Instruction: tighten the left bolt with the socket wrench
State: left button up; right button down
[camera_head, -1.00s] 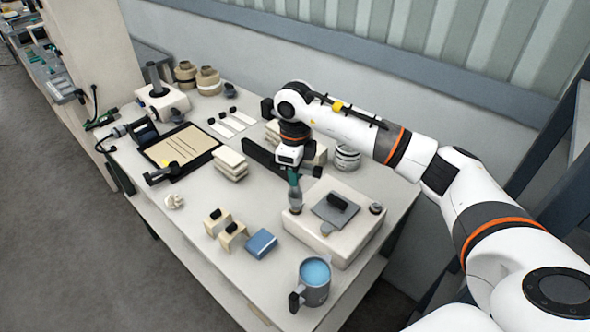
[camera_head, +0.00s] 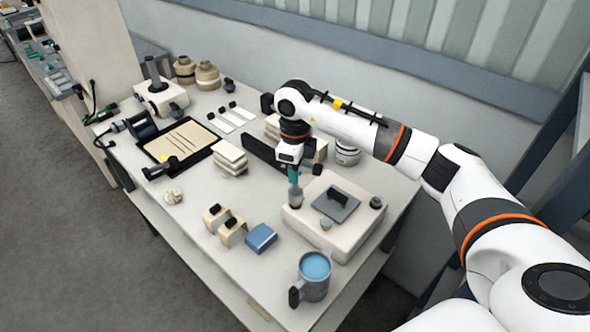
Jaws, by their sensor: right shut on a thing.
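The socket wrench (camera_head: 293,174) has a green grip and a grey lower end, and it hangs upright below my right gripper (camera_head: 290,162). My right gripper is shut on it. The wrench's lower end is at the left rear corner of a pale box-like block (camera_head: 335,242), where the left bolt would be hidden under it. I cannot tell whether it touches the bolt. A grey plate with a black handle (camera_head: 337,197) lies on top of the block. Another bolt (camera_head: 376,202) shows at the block's right corner. My left gripper is not in view.
A blue-topped mug (camera_head: 315,275) stands at the table's front edge. A blue box (camera_head: 261,238) and small beige blocks (camera_head: 231,230) lie left of the block. A dark tray (camera_head: 180,145) and stacked pale pads (camera_head: 230,158) are farther left.

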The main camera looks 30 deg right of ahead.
jog(key=shift+f+b, duration=0.65)
jog(key=shift+b, duration=0.3)
dwell(1.6)
jog(key=shift+m, duration=2.3)
jog(key=shift+f+m, duration=0.1)
jog(key=shift+m, duration=1)
